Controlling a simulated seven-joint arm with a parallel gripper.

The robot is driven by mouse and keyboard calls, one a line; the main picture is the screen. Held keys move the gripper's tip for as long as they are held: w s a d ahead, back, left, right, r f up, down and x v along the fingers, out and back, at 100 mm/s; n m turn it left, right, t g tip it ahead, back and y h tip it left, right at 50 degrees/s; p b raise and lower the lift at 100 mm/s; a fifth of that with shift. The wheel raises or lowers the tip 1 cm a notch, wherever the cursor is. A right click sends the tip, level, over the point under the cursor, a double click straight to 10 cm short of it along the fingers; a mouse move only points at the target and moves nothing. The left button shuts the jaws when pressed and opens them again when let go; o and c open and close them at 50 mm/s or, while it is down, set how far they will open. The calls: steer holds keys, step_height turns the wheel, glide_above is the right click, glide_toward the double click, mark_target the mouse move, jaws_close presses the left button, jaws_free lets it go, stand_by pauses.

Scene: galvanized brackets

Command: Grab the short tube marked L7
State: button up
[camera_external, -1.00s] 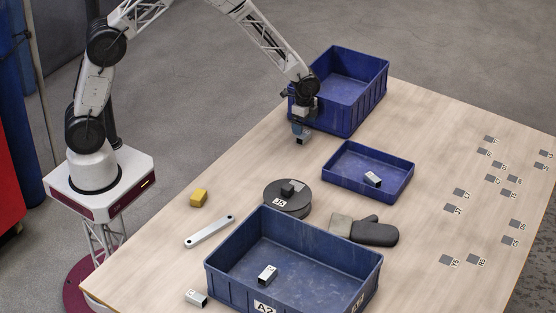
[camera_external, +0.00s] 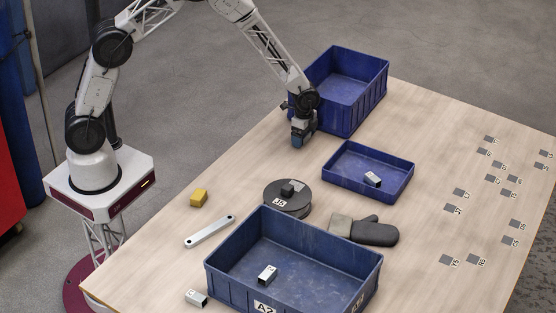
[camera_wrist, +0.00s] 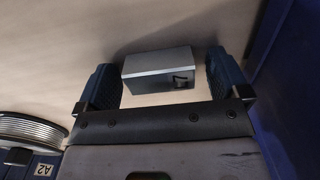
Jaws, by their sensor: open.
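A short grey metal tube (camera_wrist: 158,69) with a dark mark on its near face lies on the table in the wrist view; the mark looks like L7 but is hard to read. My gripper (camera_wrist: 163,80) is open, with one blue finger on each side of the tube and a visible gap at least on the right. In the external view my gripper (camera_external: 302,136) is low over the table in front of the far blue bin and hides the tube.
Close by are the far bin (camera_external: 376,98) and a shallow blue tray (camera_external: 407,184) holding a tube (camera_external: 373,179). The large bin (camera_external: 214,280) holds another tube (camera_external: 267,275), and one more (camera_external: 196,298) lies outside it. A disc (camera_external: 281,206), glove (camera_external: 372,233) and yellow block (camera_external: 199,197) lie nearer.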

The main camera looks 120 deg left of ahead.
steer(key=shift+c, duration=0.2)
steer(key=c, duration=1)
steer(key=shift+r, duration=0.2)
steer(key=shift+r, duration=1.4)
steer(key=shift+s+d+r, duration=0.2)
steer(key=shift+r, duration=0.05)
steer(key=s+d, duration=0.3)
steer(key=s+d+r, duration=0.1)
steer(key=s+d, duration=0.6)
steer(key=d, duration=0.1)
steer(key=shift+s+d+r, duration=0.1)
steer(key=shift+s+r, duration=0.1)
steer(key=shift+s, duration=0.1)
